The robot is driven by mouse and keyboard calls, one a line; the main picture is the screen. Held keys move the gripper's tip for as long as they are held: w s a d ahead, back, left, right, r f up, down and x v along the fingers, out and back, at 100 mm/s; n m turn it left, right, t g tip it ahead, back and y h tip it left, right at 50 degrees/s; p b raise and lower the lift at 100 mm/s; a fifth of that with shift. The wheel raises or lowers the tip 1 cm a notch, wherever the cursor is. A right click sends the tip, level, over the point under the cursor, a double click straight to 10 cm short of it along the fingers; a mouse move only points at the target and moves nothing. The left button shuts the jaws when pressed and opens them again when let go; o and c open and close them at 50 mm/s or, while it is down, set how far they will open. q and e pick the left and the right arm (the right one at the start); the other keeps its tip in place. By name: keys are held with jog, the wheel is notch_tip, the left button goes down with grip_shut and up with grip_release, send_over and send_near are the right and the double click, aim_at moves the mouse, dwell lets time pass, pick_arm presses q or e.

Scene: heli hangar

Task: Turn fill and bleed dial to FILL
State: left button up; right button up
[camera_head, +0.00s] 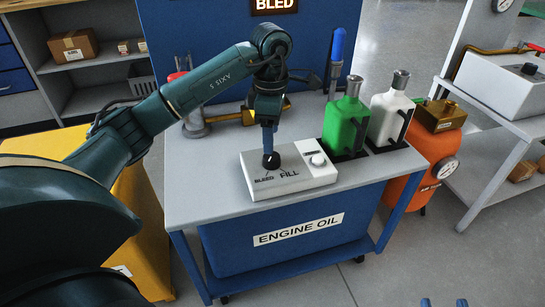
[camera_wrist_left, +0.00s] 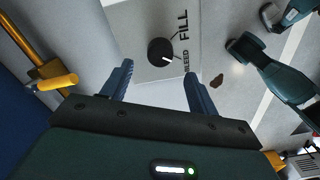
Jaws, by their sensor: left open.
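The fill and bleed dial (camera_head: 271,161) is a round black knob on a white box (camera_head: 290,181) on the cart top. In the left wrist view, the dial (camera_wrist_left: 160,52) has a white pointer mark turned toward the BLEED label. The FILL label (camera_wrist_left: 183,25) is on the other side. My left gripper (camera_head: 268,148) points down just above the dial in the head view. In the left wrist view, its blue fingers (camera_wrist_left: 158,72) are open, with the knob ahead of the gap; contact cannot be told. The blue fingertips of my right gripper (camera_head: 444,302) show apart at the bottom edge.
A sign (camera_head: 274,5) above reads BLED. A green jug (camera_head: 345,122) and a white jug (camera_head: 388,112) stand right of the box. An orange tank (camera_head: 410,165) stands beside the cart (camera_head: 200,205). The cart's front left top is clear.

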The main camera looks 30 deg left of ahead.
aim_at(272, 156)
pick_arm(q)
notch_tip(272, 156, down, 6)
jog(key=shift+r+b, duration=0.1)
jog(key=shift+b, duration=0.5)
jog(key=shift+c, duration=0.3)
jog(key=c, duration=0.9)
